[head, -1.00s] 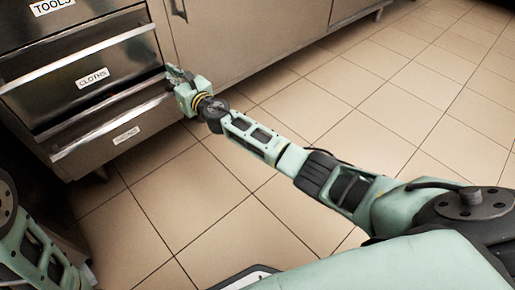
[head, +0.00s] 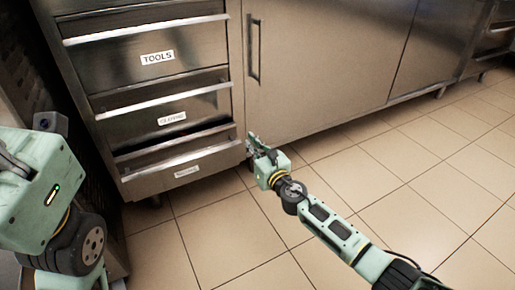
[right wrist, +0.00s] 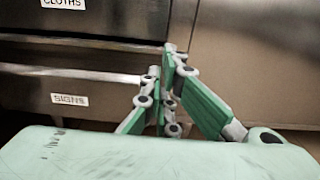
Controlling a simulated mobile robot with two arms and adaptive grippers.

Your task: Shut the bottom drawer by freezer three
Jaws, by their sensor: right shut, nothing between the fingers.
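The bottom drawer (head: 160,182) is in the metal drawer unit at the left of the head view. It stands out a little, with a dark gap above its front. Its label reads SIGNS in the right wrist view (right wrist: 70,100). My right gripper (head: 251,140) is shut and empty at the right end of the drawer front. In the right wrist view, its fingers (right wrist: 168,60) are close to the right end of the drawer's handle bar; I cannot tell whether they touch. My left arm shows at the left edge, but its gripper is out of sight.
Above are the CLOTHS drawer (head: 205,105) and the TOOLS drawer (head: 195,48). A cabinet door (head: 310,70) with a vertical handle (head: 254,50) stands directly right of the drawers. The tiled floor (head: 400,195) in front is clear.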

